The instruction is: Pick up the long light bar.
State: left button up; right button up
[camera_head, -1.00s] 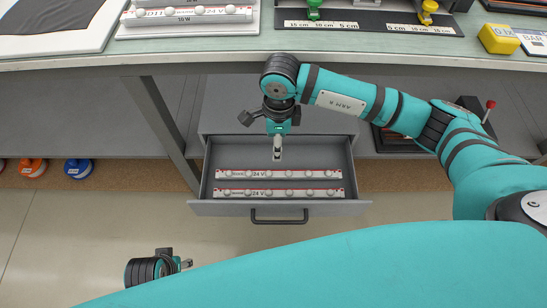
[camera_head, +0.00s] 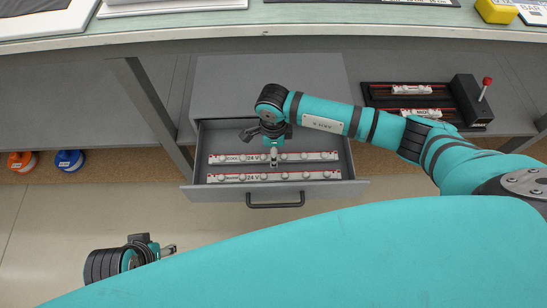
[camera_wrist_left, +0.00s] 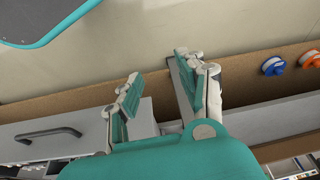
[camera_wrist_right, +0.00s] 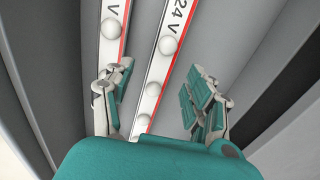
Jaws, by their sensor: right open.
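Two long white light bars with red edges, round lamps and "24 V" labels lie side by side in the open grey drawer (camera_head: 345,145): a far bar (camera_head: 310,156) and a near bar (camera_head: 305,176). My right gripper (camera_head: 274,160) points down into the drawer over the far bar. In the right wrist view, the open, empty right gripper (camera_wrist_right: 155,85) has one bar (camera_wrist_right: 160,70) between its fingers and the other bar (camera_wrist_right: 110,45) partly behind one finger. Contact cannot be told. My left gripper (camera_head: 170,248) is open and empty, away from the drawer; it also shows in the left wrist view (camera_wrist_left: 155,75).
The drawer handle (camera_head: 275,204) is at its front, below the worktop (camera_head: 200,28). A black rack (camera_head: 440,120) with shorter bars and a red-knobbed lever stands at right. Orange (camera_head: 20,161) and blue (camera_head: 69,160) spools lie at left. The floor in front is clear.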

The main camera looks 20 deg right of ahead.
jog(key=shift+f, duration=1.55)
pick_arm(q)
jog(key=shift+v, duration=1.1)
pick_arm(e)
grip_shut()
